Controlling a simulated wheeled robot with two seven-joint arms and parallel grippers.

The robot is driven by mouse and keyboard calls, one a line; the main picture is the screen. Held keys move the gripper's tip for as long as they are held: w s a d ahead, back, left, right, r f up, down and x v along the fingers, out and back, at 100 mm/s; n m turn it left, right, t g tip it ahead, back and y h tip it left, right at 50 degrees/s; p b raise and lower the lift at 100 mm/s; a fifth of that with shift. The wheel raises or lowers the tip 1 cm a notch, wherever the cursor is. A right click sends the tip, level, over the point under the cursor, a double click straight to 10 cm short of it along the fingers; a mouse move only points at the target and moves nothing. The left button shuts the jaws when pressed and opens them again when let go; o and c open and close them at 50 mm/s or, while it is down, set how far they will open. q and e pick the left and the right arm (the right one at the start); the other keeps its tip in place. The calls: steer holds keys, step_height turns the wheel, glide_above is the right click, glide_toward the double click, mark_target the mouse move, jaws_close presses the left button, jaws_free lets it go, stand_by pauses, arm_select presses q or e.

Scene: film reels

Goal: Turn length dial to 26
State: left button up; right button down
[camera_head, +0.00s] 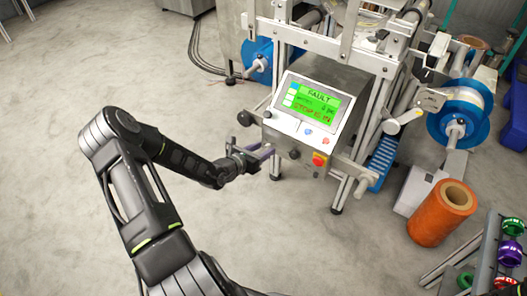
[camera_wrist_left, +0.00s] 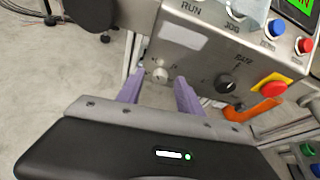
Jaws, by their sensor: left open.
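I cannot tell from the labels which one is the length dial. My right gripper is not in view.
A red stop button on a yellow plate (camera_wrist_left: 270,90) is right of the black dial. A RUN/JOG switch (camera_wrist_left: 236,10) and blue button (camera_wrist_left: 277,28) are above. An orange roll (camera_head: 440,215) stands right of the machine. The floor at left is clear.

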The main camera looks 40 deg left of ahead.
arm_select(q)
steer(key=shift+w+f, duration=0.15)
steer(key=shift+w, duration=0.25)
steer(key=shift+c, duration=0.4)
jaws_close()
